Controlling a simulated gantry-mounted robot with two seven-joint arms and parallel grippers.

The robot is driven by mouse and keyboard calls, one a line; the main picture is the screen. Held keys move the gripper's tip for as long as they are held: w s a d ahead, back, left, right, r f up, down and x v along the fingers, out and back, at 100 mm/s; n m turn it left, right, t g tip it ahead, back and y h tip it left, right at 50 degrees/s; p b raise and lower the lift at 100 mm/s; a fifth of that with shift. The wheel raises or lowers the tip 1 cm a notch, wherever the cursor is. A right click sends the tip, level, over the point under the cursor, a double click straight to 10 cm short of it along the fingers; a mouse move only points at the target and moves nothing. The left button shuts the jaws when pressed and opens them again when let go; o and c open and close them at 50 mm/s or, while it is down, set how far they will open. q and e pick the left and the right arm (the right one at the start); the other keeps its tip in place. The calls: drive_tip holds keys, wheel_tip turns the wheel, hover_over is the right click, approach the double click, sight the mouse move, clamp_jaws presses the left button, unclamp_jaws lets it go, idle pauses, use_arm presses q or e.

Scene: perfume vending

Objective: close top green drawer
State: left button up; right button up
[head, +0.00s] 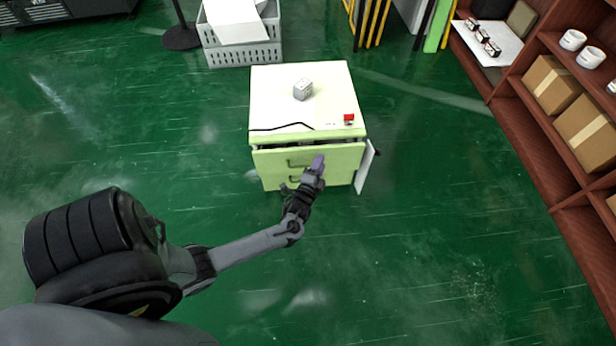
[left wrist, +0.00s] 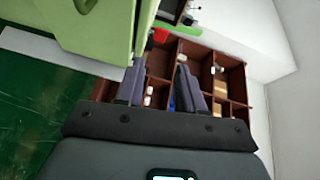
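The pale green cabinet (head: 290,95) with a cream top stands in the middle of the head view. Its top green drawer (head: 275,160) sits slightly out, with a dark gap along its upper edge. A lower drawer (head: 275,182) with a dark handle is beneath it. My left gripper (head: 317,165) is at the front of the top drawer, right of its handle; I cannot tell whether it touches. In the left wrist view, its two fingers (left wrist: 160,88) are apart with nothing between them, and the green cabinet front (left wrist: 95,35) is at upper left. My right gripper is not in view.
A brown shelf (head: 545,150) stands at right, a white crate (head: 240,52) behind. Green floor around is clear.

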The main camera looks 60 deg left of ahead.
use_arm(q)
drive_tip(key=s+a+f+g+b, duration=0.1)
drive_tip(key=s+f+g+b, duration=0.1)
drive_tip(key=s+f, duration=0.75)
drive_tip(key=b+x, duration=0.6)
drive_tip(key=x, duration=0.5)
drive_tip(key=shift+w, duration=0.15)
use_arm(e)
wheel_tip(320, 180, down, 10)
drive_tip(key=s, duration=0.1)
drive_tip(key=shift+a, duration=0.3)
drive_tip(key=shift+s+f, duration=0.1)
use_arm(q)
drive_tip(key=shift+d, duration=0.1)
drive_tip(key=shift+c, duration=0.9)
clamp_jaws()
drive_tip(key=shift+f, duration=0.1)
